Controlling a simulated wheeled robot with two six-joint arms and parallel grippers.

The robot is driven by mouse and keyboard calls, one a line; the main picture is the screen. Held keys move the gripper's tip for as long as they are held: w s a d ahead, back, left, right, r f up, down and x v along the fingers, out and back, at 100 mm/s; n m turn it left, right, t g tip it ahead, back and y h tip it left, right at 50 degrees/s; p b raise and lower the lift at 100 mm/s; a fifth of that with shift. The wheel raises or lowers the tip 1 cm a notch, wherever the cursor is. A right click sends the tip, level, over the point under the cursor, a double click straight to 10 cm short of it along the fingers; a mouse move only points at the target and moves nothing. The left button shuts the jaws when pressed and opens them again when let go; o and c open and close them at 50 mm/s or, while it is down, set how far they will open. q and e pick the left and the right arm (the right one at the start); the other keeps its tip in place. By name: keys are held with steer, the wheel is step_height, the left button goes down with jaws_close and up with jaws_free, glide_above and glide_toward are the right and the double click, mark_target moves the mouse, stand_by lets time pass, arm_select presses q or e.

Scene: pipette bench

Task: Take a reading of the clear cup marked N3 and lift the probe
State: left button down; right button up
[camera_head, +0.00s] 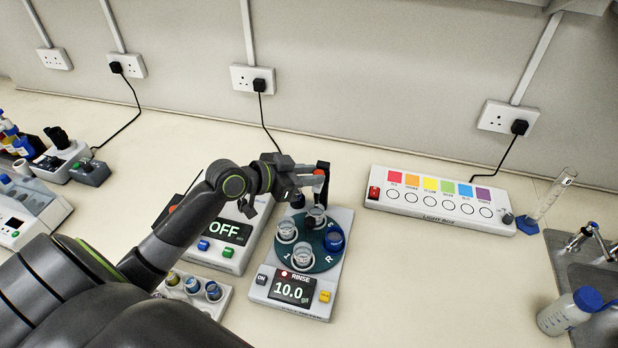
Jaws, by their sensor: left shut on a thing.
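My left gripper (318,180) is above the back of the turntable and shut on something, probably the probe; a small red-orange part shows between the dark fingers. The teal round turntable (322,264) sits on a grey unit and carries several cups. A clear cup (316,217) is at the back just below the gripper, with a dark tip over or in it; I cannot tell which. Other clear cups are at the left (287,231) and front (303,254). A blue cup (334,241) is at the right, near a letter R. No N3 mark is legible. My right gripper is not in view.
The unit's display (292,289) reads RINSE and 10.0, with a yellow button (324,297) beside it. A meter reading OFF (224,230) stands left. A light box (440,201) is at right. A rack of vials (196,290) is at front left.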

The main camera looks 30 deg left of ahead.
arm_select(q)
steer(key=shift+w+r, duration=0.1)
steer(key=shift+r, duration=0.2)
steer(key=c, duration=1.2)
jaws_free()
steer(key=shift+c, duration=0.2)
steer(key=shift+s+a+f, duration=0.1)
steer(key=shift+s, duration=0.1)
steer(key=shift+s+a, duration=0.15)
steer(key=shift+s, duration=0.05)
steer(key=p+v, duration=0.3)
steer(key=v, duration=1.3)
steer(key=shift+s+r, duration=0.2)
steer(key=shift+s, duration=0.2)
